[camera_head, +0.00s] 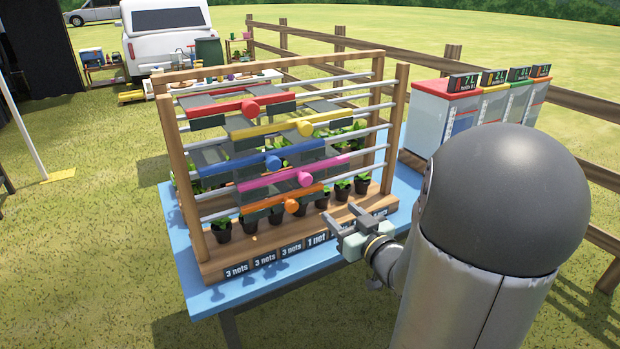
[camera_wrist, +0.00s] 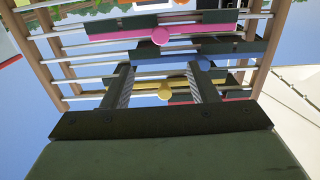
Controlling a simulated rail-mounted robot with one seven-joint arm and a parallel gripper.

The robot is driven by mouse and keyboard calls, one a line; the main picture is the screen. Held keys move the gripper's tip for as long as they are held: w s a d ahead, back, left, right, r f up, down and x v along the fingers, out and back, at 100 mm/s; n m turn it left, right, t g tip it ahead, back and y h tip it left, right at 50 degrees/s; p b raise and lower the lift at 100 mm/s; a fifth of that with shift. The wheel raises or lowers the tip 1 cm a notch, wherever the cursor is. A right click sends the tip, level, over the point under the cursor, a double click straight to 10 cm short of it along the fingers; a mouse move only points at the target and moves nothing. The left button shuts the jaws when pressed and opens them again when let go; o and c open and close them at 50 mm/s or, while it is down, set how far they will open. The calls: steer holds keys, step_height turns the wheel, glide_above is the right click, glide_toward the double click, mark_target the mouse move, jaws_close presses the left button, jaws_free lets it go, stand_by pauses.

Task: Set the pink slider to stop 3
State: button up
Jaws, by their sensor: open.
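The pink slider (camera_head: 275,181) is a bar with a round knob on a rail of the wooden frame, below the blue slider and above the orange one. Its knob (camera_head: 305,178) is right of the bar's middle in the head view. In the wrist view the order looks inverted, and the pink slider (camera_wrist: 205,31) is near the top, above the fingers. My gripper (camera_head: 343,216) is open and empty, in front of the frame, lower and to the right of the pink knob. In the wrist view my gripper (camera_wrist: 161,75) has its fingers spread, apart from the pink knob. Stop 3 is not clearly identifiable.
Red (camera_head: 215,116), yellow (camera_head: 280,127), blue (camera_head: 240,164) and orange (camera_head: 260,207) sliders sit on neighbouring rails. Potted plants (camera_head: 247,223) stand behind labels (camera_head: 264,261) on the base. The blue table (camera_head: 205,297) supports the frame. Coloured-top boxes (camera_head: 441,105) stand at the right.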

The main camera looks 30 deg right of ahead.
mark_target(307, 180)
steer(key=w+p, duration=0.1)
steer(key=w, duration=0.4)
steer(key=w+p, duration=0.1)
steer(key=w, duration=0.5)
steer(key=w+p, duration=0.1)
steer(key=w, duration=0.5)
steer(key=shift+w+a+r, duration=0.1)
steer(key=shift+a, duration=0.3)
steer(key=shift+c, duration=0.3)
